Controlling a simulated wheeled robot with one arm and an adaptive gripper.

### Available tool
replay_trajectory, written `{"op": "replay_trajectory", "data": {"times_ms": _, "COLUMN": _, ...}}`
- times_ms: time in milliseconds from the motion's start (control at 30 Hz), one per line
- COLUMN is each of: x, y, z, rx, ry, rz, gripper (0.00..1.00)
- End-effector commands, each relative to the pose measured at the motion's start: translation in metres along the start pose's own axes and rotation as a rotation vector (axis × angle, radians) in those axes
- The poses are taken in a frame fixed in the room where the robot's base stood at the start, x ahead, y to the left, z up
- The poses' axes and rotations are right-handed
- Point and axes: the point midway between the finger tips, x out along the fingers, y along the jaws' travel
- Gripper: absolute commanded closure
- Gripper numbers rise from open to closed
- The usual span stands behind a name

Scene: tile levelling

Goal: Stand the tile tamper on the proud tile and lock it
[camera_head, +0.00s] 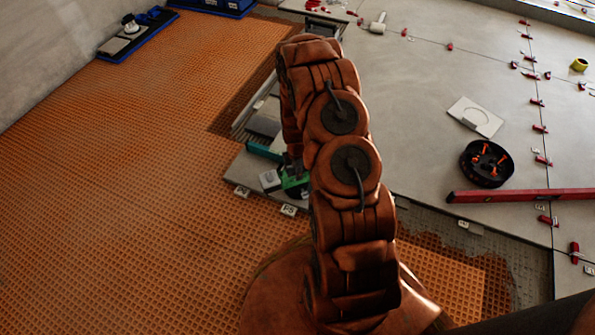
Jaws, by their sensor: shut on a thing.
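My arm rises through the middle of the view and bends down behind itself. My gripper (294,168) is mostly hidden by the arm, left of its lower joints. It is shut on a green and black tool (295,184), which appears to be the tile tamper. The tool is low over or on a grey tile (246,172) at the floor's edge. I cannot tell whether its base touches the tile, how it is tilted, or how its lock stands. Which tile is proud does not show clearly from here.
Small white labels (288,210) line the tile's front edge. A teal block (264,150) lies behind. Orange matting (130,170) fills the left. On the right floor lie a red level (520,195), a black round tray (486,163), a white square (476,117) and red clips.

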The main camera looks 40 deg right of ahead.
Motion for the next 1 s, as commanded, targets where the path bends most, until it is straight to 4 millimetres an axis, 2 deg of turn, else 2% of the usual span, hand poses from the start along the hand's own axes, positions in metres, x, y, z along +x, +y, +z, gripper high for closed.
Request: {"op": "replay_trajectory", "data": {"times_ms": 1000, "x": 0.0067, "y": 0.0007, "z": 0.0, "rx": -0.001, "ry": 0.0, "rz": 0.001, "gripper": 1.0}}
